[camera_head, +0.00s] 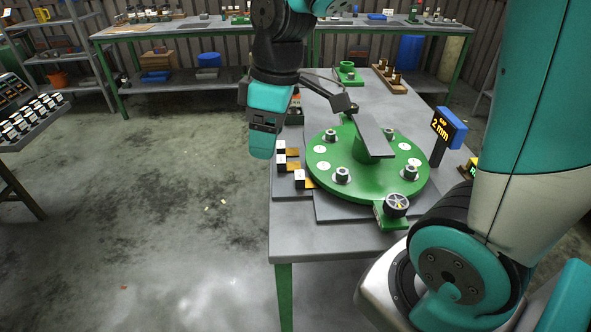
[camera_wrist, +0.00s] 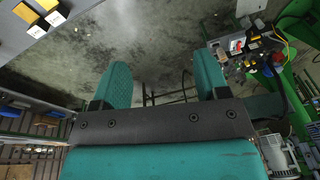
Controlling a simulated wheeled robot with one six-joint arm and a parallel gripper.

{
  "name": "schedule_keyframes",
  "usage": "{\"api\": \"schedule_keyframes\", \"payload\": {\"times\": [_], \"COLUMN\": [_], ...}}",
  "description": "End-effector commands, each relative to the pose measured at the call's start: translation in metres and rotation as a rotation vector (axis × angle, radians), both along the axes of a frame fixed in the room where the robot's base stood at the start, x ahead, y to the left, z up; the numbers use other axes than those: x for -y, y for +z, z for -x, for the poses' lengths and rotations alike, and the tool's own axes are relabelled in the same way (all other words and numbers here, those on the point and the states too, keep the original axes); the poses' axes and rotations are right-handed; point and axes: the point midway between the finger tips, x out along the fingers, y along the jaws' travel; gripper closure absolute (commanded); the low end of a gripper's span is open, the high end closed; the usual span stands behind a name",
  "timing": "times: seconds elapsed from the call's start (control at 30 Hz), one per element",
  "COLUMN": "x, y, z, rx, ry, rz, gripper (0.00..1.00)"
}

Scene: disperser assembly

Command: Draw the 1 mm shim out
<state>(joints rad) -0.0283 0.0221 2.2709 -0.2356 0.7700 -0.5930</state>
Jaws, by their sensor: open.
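Several shims with black-and-white end blocks and orange-yellow strips lie along the table's left edge by the green disc (camera_head: 322,178). They are a back one (camera_head: 281,147), a middle one (camera_head: 282,162) and a front one (camera_head: 300,180). Their labels are too small to read, so I cannot tell which is 1 mm. Two show at the top left of the wrist view (camera_wrist: 50,14). My gripper (camera_head: 262,150) hangs off the table's left edge, left of the shims. In the wrist view its fingers (camera_wrist: 161,85) are apart with nothing between them.
A grey bar (camera_head: 372,136) stands over the disc, which carries several bolts. A dial (camera_head: 396,205) sits at the disc's front. The floor (camera_head: 160,200) left of the table is clear.

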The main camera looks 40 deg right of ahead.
Motion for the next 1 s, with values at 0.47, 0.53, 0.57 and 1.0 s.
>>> {"api": "schedule_keyframes", "payload": {"times": [0.47,0.53,0.57,1.0], "x": [0.135,0.135,0.134,0.134], "y": [-0.058,-0.070,-0.076,-0.175], "z": [-0.084,-0.083,-0.082,-0.082], "rx": [-0.047,-0.049,-0.049,-0.049], "ry": [0.187,0.186,0.186,0.184], "rz": [0.176,0.175,0.174,0.173], "gripper": [0.32,0.32,0.32,0.32]}}
